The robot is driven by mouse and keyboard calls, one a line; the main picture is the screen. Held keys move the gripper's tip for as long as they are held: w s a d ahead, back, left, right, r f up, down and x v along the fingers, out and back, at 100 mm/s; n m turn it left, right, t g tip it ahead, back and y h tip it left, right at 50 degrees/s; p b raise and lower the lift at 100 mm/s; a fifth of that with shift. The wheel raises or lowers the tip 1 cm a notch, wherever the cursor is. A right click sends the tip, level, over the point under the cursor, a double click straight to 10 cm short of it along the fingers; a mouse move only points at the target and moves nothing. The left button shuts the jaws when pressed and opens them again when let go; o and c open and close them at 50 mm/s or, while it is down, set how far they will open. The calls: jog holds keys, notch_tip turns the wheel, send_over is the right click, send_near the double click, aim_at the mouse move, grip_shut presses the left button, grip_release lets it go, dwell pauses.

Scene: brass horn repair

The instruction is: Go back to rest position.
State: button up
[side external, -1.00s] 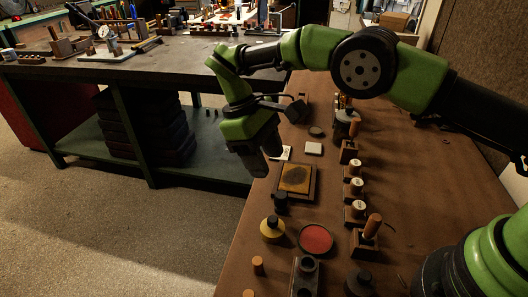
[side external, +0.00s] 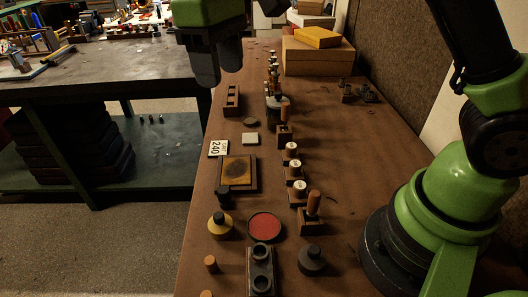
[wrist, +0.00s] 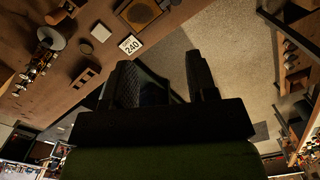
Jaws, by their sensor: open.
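My gripper (side external: 219,66) hangs at the top of the side view, above the left edge of the brown bench, with its jaws apart and nothing between them. In the wrist view my gripper (wrist: 166,82) shows two dark fingers spread over the floor, with no object between them. The bench (side external: 330,130) lies below and to the right of the gripper, with a gap between them. Most of the upper arm is out of frame in the side view.
A square wooden block with a dark patch (side external: 237,168), a "240" card (side external: 217,148), a red round pad (side external: 264,226) and several wood-handled tools (side external: 312,205) stand on the bench. Yellow boxes (side external: 318,55) are at the back. The bench's right middle is clear.

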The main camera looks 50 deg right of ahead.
jog(key=s+d+r+m+t+y, duration=0.1)
jog(key=s+d+r+m+t, duration=0.2)
jog(key=s+d+r, duration=0.35)
jog(key=s+f+m+t+y, duration=0.1)
jog(key=s+m+t, duration=0.3)
jog(key=s, duration=0.9)
jog(key=shift+d+t, duration=0.35)
jog(key=shift+t, duration=0.15)
